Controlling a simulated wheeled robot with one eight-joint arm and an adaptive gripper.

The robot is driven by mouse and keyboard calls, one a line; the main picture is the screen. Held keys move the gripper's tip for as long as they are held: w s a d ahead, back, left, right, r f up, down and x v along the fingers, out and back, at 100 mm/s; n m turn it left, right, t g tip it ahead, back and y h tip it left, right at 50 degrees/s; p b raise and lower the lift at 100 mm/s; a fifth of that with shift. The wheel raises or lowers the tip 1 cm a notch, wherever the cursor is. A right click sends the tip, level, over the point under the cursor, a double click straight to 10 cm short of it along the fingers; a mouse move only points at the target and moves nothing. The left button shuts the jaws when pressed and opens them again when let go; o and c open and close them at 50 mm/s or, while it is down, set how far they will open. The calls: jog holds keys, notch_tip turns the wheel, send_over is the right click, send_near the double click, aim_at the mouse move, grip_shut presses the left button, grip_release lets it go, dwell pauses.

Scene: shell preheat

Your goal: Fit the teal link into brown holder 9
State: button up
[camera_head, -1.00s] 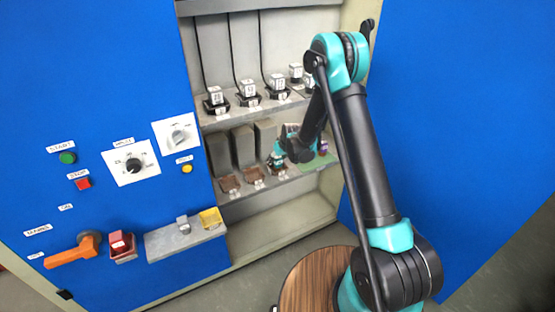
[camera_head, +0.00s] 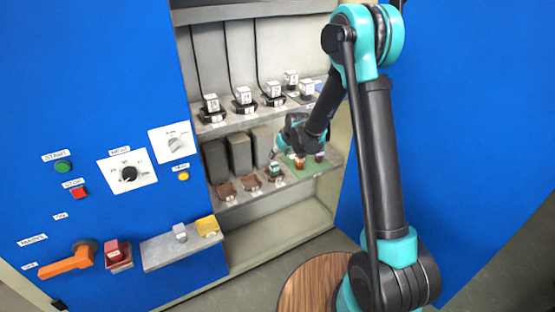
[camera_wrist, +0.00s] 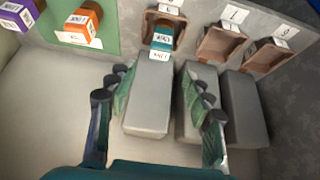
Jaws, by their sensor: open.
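The teal link (camera_wrist: 162,38) stands in a brown holder (camera_wrist: 178,20), the one at the left of the holder row in the wrist view. The holder's upside-down label appears to read 9. The link also shows in the head view (camera_head: 275,168), in the holder nearest the green mat; whether it is fully down is hard to tell. My gripper (camera_wrist: 158,85) is open and empty, its two fingers apart and clear of the link, over the grey blocks. In the head view my gripper (camera_head: 286,146) is just above and right of the link.
Two empty brown holders (camera_wrist: 222,44) (camera_wrist: 268,56) sit beside it. Grey blocks (camera_wrist: 148,95) stand behind the holders, close to my fingers. An orange link (camera_wrist: 82,27) and a purple link (camera_wrist: 18,14) are on the green mat (camera_head: 318,167). An upper shelf (camera_head: 240,113) holds white-topped plugs with cables.

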jog(key=s+d+r+m+h, duration=0.1)
jog(key=s+d+r+m, duration=0.1)
jog(key=s+d+r, duration=0.4)
jog(key=s+d+r+m+h, duration=0.1)
jog(key=s+d+r, duration=0.2)
jog(key=s+d, duration=0.55)
jog(key=s+d+m, duration=0.2)
jog(key=s+d, duration=0.4)
jog(key=s, duration=0.3)
jog(key=s+d+f+m+h, duration=0.1)
jog(key=s+d, duration=0.4)
jog(key=s, duration=0.5)
jog(key=shift+s+d+f+m+g, duration=0.2)
jog(key=shift+d+f+m+g, duration=0.05)
jog(key=shift+d+m+g, duration=0.15)
